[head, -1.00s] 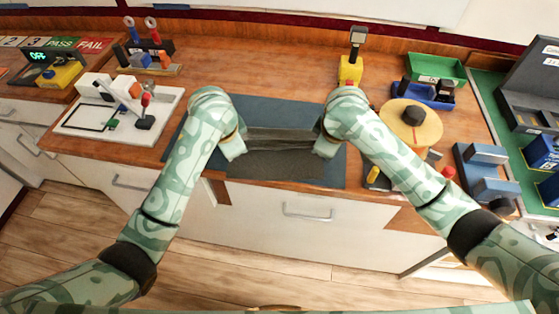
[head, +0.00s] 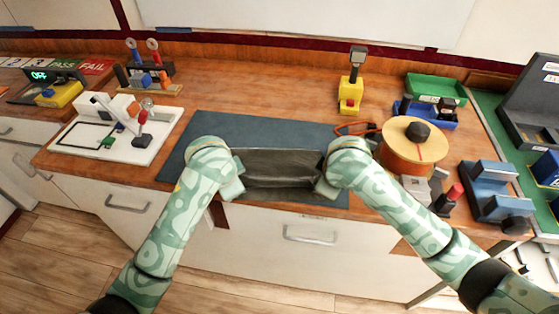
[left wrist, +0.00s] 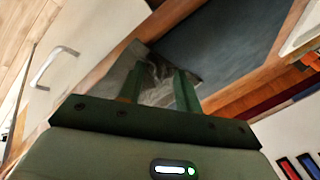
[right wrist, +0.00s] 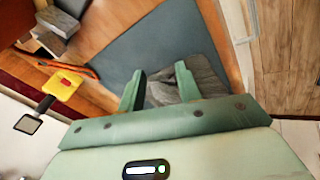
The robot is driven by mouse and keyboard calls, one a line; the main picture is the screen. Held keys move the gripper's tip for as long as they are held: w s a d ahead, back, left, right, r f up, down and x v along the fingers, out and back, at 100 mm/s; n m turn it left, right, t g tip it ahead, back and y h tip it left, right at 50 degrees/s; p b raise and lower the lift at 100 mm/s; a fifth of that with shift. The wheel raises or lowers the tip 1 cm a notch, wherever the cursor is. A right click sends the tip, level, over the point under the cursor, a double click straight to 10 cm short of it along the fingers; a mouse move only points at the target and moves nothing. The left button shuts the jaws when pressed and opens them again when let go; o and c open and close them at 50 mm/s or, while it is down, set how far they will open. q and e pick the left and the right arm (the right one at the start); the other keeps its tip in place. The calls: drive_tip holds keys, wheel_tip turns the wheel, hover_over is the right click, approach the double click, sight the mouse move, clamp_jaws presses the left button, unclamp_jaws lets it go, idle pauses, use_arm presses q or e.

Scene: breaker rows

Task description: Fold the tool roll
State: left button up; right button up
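The tool roll (head: 280,169) is a dark grey cloth on the dark blue mat (head: 270,130), near the counter's front edge. It spans between my two grippers and looks creased. My left gripper (head: 236,180) is at its left end and my right gripper (head: 322,180) is at its right end. In the left wrist view, grey cloth (left wrist: 158,82) shows between and beyond the fingers, which stand apart. The right wrist view likewise shows cloth (right wrist: 205,75) between and beside the separated fingers. I cannot tell whether either gripper is clamped on the cloth.
A white board with fixtures (head: 90,135) lies left. A yellow stand (head: 350,95) is behind the mat. A round wooden spool (head: 415,150), a blue fixture (head: 490,190) and a green bin (head: 435,88) are right. The mat behind the roll is clear.

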use_arm(q)
drive_tip(key=shift+s+d+f, duration=0.15)
drive_tip(key=shift+d+f, duration=0.05)
drive_tip(key=shift+f, duration=0.05)
use_arm(e)
drive_tip(key=shift+s+a+f, duration=0.2)
